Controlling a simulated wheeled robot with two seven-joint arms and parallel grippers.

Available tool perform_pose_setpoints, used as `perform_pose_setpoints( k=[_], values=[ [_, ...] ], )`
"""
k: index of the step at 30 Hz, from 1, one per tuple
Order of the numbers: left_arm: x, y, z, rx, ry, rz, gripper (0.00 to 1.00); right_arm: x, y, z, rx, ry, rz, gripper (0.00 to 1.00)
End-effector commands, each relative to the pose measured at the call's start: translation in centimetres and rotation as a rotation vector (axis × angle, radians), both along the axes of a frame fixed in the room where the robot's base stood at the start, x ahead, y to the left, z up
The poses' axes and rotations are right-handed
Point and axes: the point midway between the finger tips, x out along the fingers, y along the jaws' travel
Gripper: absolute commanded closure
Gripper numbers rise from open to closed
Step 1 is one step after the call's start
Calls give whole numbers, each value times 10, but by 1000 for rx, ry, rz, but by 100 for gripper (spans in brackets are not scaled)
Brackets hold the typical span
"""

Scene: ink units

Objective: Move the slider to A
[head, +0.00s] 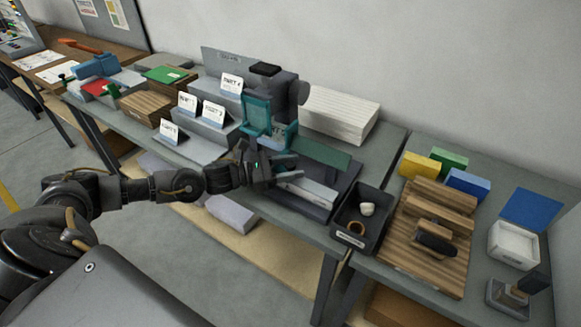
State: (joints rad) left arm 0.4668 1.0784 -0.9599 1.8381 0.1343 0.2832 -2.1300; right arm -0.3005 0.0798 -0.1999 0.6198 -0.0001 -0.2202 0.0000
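My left gripper (298,167) reaches over the table from the left, in front of a grey machine with a teal part (257,116). Its two fingers look apart, with no object visible between them. A light grey bar (312,194) lies on a dark base just below and right of the fingers. A long green strip (320,153) lies behind the gripper. I cannot tell which part is the slider, and no letter A is readable. The gripper hides part of the machine's front. My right gripper is not in view.
White label cards (213,111) stand on grey steps left of the machine. A stack of white paper (338,115) is behind it. A dark bin (360,221) with small items stands to the right. A wooden rack (427,240) and coloured blocks fill the right table.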

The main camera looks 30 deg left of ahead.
Motion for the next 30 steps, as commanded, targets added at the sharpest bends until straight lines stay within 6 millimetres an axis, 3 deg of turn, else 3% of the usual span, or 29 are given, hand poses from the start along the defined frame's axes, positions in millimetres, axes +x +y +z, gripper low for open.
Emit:
perform_pose_setpoints(
  k=[10,24,30],
  values=[
    [-4,5,-1,0,0,0,53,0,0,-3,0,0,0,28],
    [-60,68,-4,4,3,0,53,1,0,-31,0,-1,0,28],
    [-70,80,-1,0,0,0,53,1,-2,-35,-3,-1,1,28]
  ],
)
